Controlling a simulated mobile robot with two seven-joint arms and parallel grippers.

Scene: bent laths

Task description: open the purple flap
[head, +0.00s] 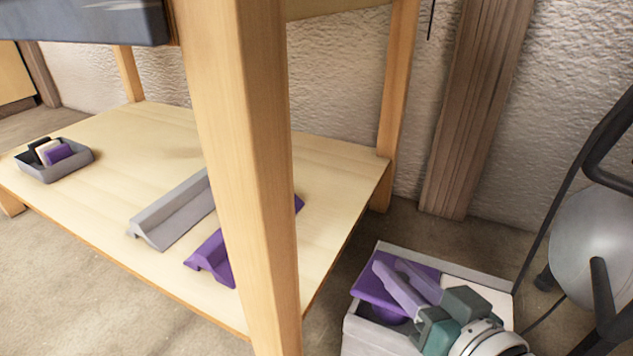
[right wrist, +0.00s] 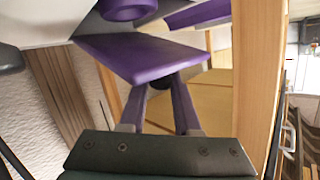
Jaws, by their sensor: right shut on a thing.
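The purple flap (head: 366,291) is a flat panel at the pale grey box (head: 478,268) on the floor, at the lower right of the head view. In the right wrist view the flap (right wrist: 150,57) spans the upper middle, with a purple round piece (right wrist: 125,8) beyond it. My right gripper (head: 389,265) reaches over the box, its two long purple fingers at the flap. In the right wrist view the fingertips (right wrist: 163,84) close on a small dark part at the flap's edge. The arm hides part of the box. My left gripper is not in view.
A wooden table leg (head: 250,180) stands close left of the box. The low shelf (head: 150,130) holds purple (head: 210,256) and grey (head: 175,209) laths and a small grey tray (head: 77,170). A metal round object (head: 595,240) with dark tubing stands to the right.

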